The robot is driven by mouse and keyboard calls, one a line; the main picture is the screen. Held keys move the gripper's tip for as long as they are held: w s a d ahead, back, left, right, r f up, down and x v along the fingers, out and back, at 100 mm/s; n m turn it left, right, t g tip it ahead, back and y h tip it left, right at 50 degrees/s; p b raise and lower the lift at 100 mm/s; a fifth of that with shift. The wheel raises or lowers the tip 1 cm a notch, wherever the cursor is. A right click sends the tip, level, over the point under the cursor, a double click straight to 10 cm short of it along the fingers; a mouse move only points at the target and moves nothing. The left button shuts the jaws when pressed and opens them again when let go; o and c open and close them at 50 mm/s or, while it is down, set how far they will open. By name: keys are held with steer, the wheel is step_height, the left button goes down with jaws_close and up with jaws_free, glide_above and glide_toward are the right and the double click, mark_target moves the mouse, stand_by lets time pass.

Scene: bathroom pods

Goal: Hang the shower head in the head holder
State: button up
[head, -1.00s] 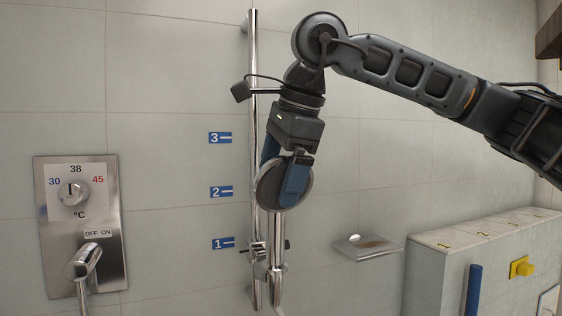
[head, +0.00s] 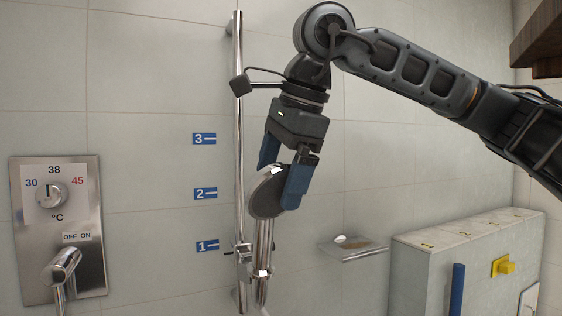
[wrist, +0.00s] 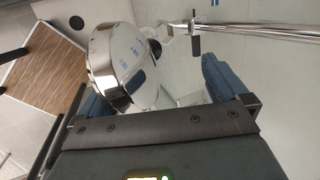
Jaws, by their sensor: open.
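The chrome shower head (head: 266,194) stands upright, its handle running down beside the rail. It also shows in the wrist view (wrist: 103,58). The head holder (head: 243,252) is clamped low on the vertical rail (head: 238,130), near mark 1. The handle's lower end, with a collar, is right by the holder; I cannot tell whether it is seated in it. My gripper (head: 281,184) is open, pointing down, with its blue fingers on either side of the shower head. In the wrist view the fingers (wrist: 158,88) stand wide apart, and the dark holder lever (wrist: 195,42) shows beyond.
A thermostat panel (head: 88,230) with a lever is on the wall at left. A soap dish (head: 352,248) is right of the rail. A brown shelf (head: 540,45) hangs upper right.

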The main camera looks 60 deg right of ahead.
steer(key=shift+s+a+b, duration=0.25)
steer(key=shift+s, duration=0.8)
steer(key=shift+s+a+b, duration=0.2)
steer(key=shift+s, duration=0.85)
